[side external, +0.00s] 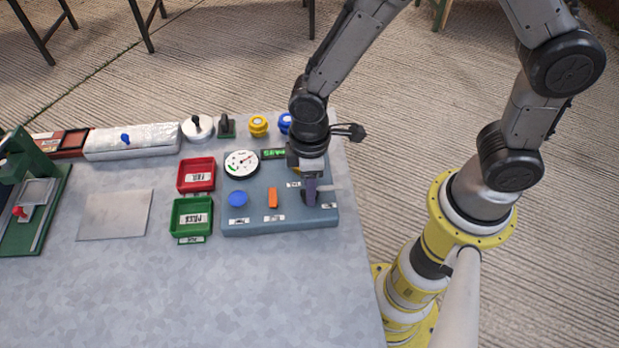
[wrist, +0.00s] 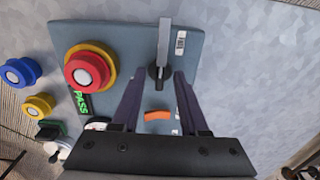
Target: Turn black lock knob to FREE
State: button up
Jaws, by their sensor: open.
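A black knob (wrist: 158,72) sits on the blue-grey panel (wrist: 120,38), at the base of a light grey bar (wrist: 164,40) that points up in the wrist view. In the side view the bar (side external: 331,188) sticks out to the right of my gripper (side external: 310,198), and the knob is hidden behind the fingers. My gripper (wrist: 160,77) is open, pointing down at the panel. In the wrist view its two dark fingers stand one on each side of the knob; I cannot tell whether they touch it. The small panel labels are too small to read.
The panel also carries a red button on yellow (wrist: 90,68), an orange piece (side external: 272,198), a blue disc (side external: 237,198) and a dial (side external: 241,163). Red (side external: 196,175) and green (side external: 192,217) trays stand left. The front table is clear.

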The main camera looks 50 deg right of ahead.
notch_tip(320, 180, up, 14)
dwell(0.5)
jog(key=shift+f, duration=0.1)
jog(key=s+d+r+m+t, duration=0.2)
jog(key=d+r+m+t, duration=0.15)
jog(key=d+r, duration=0.6)
jog(key=s+d+m+t, duration=0.2)
jog(key=s+d+m, duration=0.3)
jog(key=s, duration=0.4)
jog(key=shift+d+f, duration=0.35)
jog(key=shift+d, duration=0.2)
jog(key=shift+s, duration=0.1)
dwell(2.8)
